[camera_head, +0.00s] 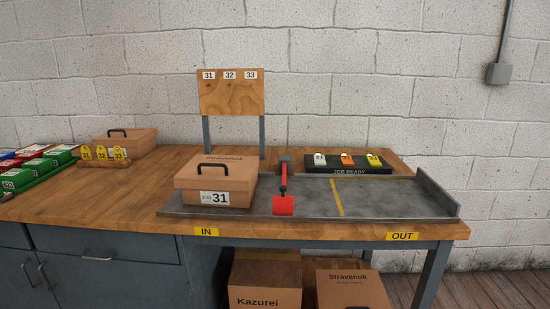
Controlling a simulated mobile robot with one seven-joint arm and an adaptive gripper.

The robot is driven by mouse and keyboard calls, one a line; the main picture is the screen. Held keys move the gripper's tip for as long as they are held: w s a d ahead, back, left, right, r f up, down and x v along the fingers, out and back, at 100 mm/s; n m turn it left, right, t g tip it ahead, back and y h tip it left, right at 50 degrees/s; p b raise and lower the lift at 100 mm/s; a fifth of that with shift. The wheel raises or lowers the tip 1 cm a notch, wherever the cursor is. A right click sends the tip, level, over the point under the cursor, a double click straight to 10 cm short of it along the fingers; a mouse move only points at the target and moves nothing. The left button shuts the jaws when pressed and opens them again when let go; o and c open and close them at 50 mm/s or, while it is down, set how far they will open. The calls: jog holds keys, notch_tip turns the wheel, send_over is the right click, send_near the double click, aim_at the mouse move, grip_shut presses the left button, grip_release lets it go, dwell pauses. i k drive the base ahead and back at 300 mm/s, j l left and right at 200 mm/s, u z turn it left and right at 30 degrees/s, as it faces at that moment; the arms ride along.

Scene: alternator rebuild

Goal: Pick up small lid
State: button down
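A cardboard-brown box marked 31 (214,196) stands upright on the left end of the grey metal tray, above the IN label. Its lid (217,172) has a black handle and sits on the box, with Stravenok printed on it. A second brown box with a black-handled lid (118,134) stands farther back at the left of the table and looks smaller from here. I cannot tell which of the two is the small lid. My gripper is not in view.
A red lever (283,204) stands on the metal tray (387,200), right of box 31. The tray's right part is clear. A black JOB READY stand (346,170) holds three tags behind it. Yellow tags (102,153) and green boxes (38,166) lie left. A wooden board (231,95) stands behind.

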aim_at(222, 173)
jog(key=i+l, duration=0.15)
jog(key=l, duration=0.2)
jog(key=i+l, duration=0.1)
jog(key=l, duration=0.25)
jog(key=i+l+u, duration=0.1)
jog(key=l, duration=0.25)
jog(key=i+l+u, duration=0.1)
jog(key=l, duration=0.25)
jog(key=i+l+u, duration=0.15)
jog(key=l, duration=0.25)
jog(key=u, duration=0.85)
jog(key=i, duration=1)
